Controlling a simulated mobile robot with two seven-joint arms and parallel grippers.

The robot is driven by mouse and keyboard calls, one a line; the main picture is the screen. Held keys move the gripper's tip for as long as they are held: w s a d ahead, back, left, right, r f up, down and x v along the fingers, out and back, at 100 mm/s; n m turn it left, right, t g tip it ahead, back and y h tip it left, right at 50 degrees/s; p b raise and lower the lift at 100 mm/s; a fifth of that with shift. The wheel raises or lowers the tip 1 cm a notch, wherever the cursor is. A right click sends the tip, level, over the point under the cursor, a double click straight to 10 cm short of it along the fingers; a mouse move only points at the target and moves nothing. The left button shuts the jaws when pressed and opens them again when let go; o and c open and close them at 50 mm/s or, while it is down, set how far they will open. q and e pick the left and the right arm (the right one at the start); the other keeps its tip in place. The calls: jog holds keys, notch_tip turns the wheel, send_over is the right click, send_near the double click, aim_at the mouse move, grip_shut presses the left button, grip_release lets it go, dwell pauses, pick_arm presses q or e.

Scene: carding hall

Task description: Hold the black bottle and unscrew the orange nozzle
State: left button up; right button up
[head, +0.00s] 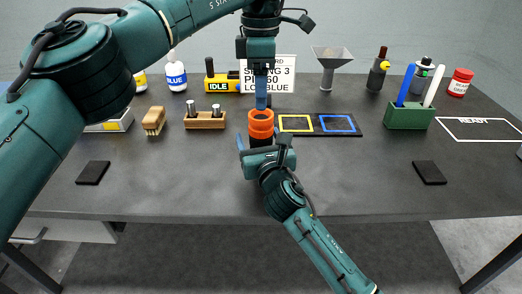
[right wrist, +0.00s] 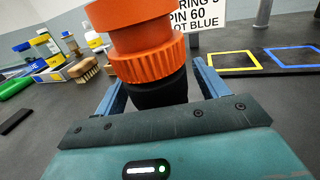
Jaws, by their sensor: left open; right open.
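The orange nozzle (head: 261,124) sits on top of the black bottle (head: 261,142), which stands upright near the middle of the table. In the right wrist view the nozzle (right wrist: 148,50) is wide and ribbed, above the dark bottle shoulder (right wrist: 158,96). My right gripper (head: 262,148) comes in from the front, low at the bottle. Its blue fingers (right wrist: 158,92) stand apart on either side of the bottle, open. My left gripper (head: 261,100) points straight down just above the nozzle; it is open, its fingers seen edge-on. The bottle's lower part is hidden.
A board with yellow and blue squares (head: 318,133) lies just right of the bottle. A wooden block with metal pins (head: 204,123) and a brush (head: 154,121) are left. A green pen holder (head: 408,117) is right. The front table strip is mostly clear between two black pads.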

aim_at(261, 114)
jog(key=shift+c, duration=0.2)
grip_shut()
pick_arm(q)
jog(key=m, duration=0.3)
jog(key=shift+m, duration=0.3)
jog(key=m, duration=0.8)
jog(key=shift+m, duration=0.4)
jog(key=m, duration=0.5)
jog(key=shift+f+m, duration=0.3)
jog(key=shift+f, duration=3.75)
jog(key=shift+c, duration=0.4)
